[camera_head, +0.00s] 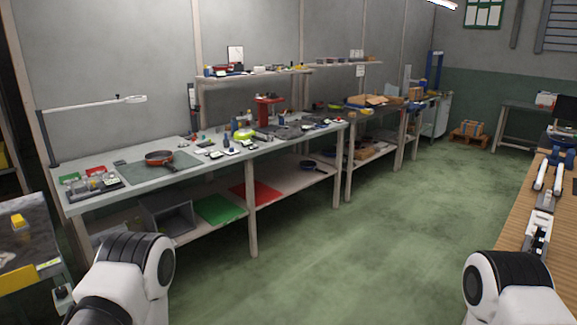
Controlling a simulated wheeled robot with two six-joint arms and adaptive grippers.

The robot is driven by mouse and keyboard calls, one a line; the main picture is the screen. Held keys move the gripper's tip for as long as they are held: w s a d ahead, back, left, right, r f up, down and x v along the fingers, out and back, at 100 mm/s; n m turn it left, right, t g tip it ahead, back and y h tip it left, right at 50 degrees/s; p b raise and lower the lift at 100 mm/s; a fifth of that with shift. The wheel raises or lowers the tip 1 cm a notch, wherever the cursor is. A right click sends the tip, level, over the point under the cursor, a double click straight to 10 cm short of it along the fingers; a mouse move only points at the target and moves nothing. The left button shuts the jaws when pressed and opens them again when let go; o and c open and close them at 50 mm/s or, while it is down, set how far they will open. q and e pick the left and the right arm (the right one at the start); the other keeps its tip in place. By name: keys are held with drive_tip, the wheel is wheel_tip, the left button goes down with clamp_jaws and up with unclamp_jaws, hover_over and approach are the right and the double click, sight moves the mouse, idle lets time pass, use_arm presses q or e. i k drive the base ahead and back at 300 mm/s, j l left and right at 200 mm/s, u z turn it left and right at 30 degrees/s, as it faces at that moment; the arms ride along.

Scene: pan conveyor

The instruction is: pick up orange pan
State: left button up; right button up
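The orange pan (159,157) sits on a dark mat (178,167) near the left end of the long workbench, and its dark handle seems to point toward the front right. No gripper touches it. A second, dark pan (309,164) lies on the lower shelf of the bench.
The workbench (95,203) carries many small tools, and a lamp (95,104) reaches over its left end. A grey bin (165,214), green tray (218,209) and red tray (257,192) lie below. The green floor (370,240) is clear; a wooden table (515,240) stands right.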

sight(157, 157)
drive_tip(key=i+u, duration=0.1)
drive_tip(key=i, duration=0.7)
drive_tip(key=i+l, duration=0.15)
drive_tip(key=i, duration=0.65)
drive_tip(key=i+l+u, duration=0.15)
drive_tip(key=i, duration=0.65)
